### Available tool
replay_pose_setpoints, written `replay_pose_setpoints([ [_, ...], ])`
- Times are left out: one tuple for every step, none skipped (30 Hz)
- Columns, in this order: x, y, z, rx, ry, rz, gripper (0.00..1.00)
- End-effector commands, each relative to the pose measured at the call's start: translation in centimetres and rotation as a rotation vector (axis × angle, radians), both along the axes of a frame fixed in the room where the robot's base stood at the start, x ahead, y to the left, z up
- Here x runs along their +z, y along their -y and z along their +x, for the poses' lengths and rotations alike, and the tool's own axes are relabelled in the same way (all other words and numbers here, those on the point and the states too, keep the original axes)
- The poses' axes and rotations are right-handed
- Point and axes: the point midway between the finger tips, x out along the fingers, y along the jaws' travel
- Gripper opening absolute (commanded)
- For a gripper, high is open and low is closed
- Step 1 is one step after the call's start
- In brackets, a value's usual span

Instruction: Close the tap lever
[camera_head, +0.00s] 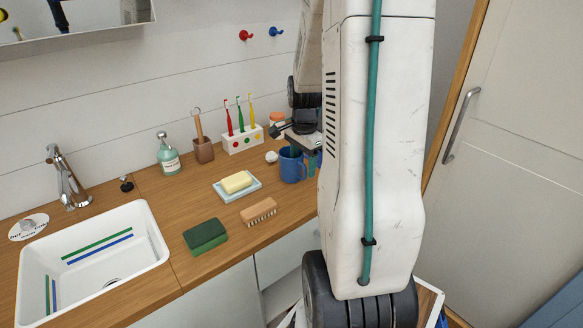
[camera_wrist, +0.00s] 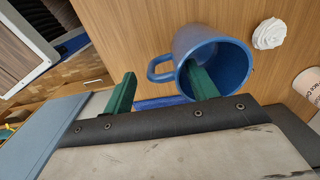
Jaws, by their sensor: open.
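The chrome tap (camera_head: 70,185) stands behind the white sink at the far left of the head view. Its small lever (camera_head: 52,152) is on top; I cannot tell its exact setting. My gripper (camera_wrist: 161,88) is far to the right of the tap, at the blue mug (camera_head: 290,167). In the wrist view its green fingers are apart with nothing clamped. One finger overlaps the opening of the mug (camera_wrist: 236,66) and the other is left of the mug; contact is unclear. In the head view my arm hides much of the gripper.
The sink (camera_head: 150,235) is at left. A soap bottle (camera_head: 168,155), soap dish (camera_head: 237,194), green sponge (camera_head: 205,237), brush (camera_head: 259,211) and toothbrush holder (camera_head: 242,140) stand on the wooden counter (camera_head: 180,207) between tap and mug. A white door (camera_head: 520,130) is at right.

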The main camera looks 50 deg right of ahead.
Motion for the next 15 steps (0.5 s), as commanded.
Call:
replay_pose_setpoints([
  [-1.0, -0.1, 0.0, 0.001, -0.003, 0.003, 0.58],
  [-1.4, -0.1, 0.0, 0.001, -0.003, 0.003, 0.58],
  [-2.0, -0.1, 0.0, 0.001, -0.002, 0.003, 0.58],
  [-2.4, -0.1, 0.0, 0.001, -0.003, 0.003, 0.58],
  [-2.8, -0.1, 0.0, 0.001, -0.002, 0.003, 0.58],
  [-3.1, -0.1, 0.0, 0.001, -0.002, 0.001, 0.58],
  [-3.4, -0.1, 0.0, 0.001, -0.002, 0.001, 0.58],
  [-3.5, -0.1, 0.0, 0.001, -0.002, 0.001, 0.58],
  [-3.6, -0.1, 0.0, 0.001, -0.002, 0.001, 0.58],
  [-3.7, -0.1, 0.0, 0.001, -0.001, 0.001, 0.58],
  [-3.7, -0.1, 0.0, 0.001, -0.001, 0.001, 0.58],
  [-3.6, -0.1, 0.0, 0.002, -0.001, 0.001, 0.58],
  [-3.6, -0.1, 0.0, 0.002, -0.001, 0.001, 0.58],
  [-3.6, -0.1, 0.0, 0.002, -0.001, 0.001, 0.58],
  [-3.6, 0.0, 0.0, 0.002, -0.001, 0.001, 0.58],
])
